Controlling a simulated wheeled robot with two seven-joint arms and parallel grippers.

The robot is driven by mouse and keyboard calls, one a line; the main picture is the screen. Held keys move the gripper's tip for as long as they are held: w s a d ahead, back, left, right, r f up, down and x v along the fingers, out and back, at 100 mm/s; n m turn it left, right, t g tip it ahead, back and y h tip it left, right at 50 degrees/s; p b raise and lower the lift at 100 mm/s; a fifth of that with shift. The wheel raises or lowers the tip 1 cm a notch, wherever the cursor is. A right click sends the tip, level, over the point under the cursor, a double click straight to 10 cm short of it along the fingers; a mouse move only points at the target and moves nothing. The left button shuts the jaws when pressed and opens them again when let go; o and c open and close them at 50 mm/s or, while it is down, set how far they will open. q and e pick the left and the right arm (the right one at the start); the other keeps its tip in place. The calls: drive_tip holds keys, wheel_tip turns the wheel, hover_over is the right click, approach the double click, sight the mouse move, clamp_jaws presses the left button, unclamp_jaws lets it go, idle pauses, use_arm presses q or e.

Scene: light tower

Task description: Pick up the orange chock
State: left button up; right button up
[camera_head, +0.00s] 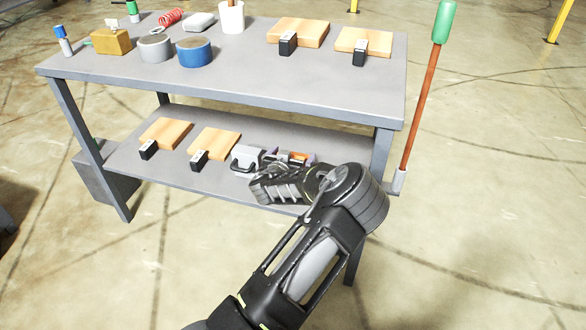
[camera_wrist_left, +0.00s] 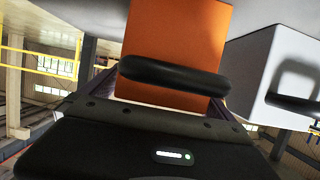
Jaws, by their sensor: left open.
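The orange chock (camera_head: 298,156) is on the lower shelf of the grey table, mostly hidden behind my left gripper (camera_head: 289,161). In the left wrist view the orange chock (camera_wrist_left: 178,45) fills the upper middle, with a black bar handle (camera_wrist_left: 172,78) across its near face. My left gripper is open, with its fingers showing at either side of the chock; I cannot tell whether they touch it. A whitish-grey chock (camera_head: 243,158) with a black handle stands just left of it; a similar one (camera_wrist_left: 291,72) shows at right in the left wrist view. My right gripper is not in view.
Two wooden blocks with black clamps (camera_head: 166,132) (camera_head: 214,143) lie further left on the shelf. The tabletop (camera_head: 300,79) hangs over the shelf. It bears tape rolls (camera_head: 194,52), a white cup (camera_head: 231,17) and more blocks. A green-topped pole (camera_head: 421,108) stands at the table's right end.

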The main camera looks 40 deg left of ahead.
use_arm(q)
drive_tip(key=shift+c, duration=0.2)
idle(0.3)
drive_tip(key=c, duration=2)
drive_tip(key=shift+o, duration=0.2)
drive_tip(key=shift+r, duration=0.1)
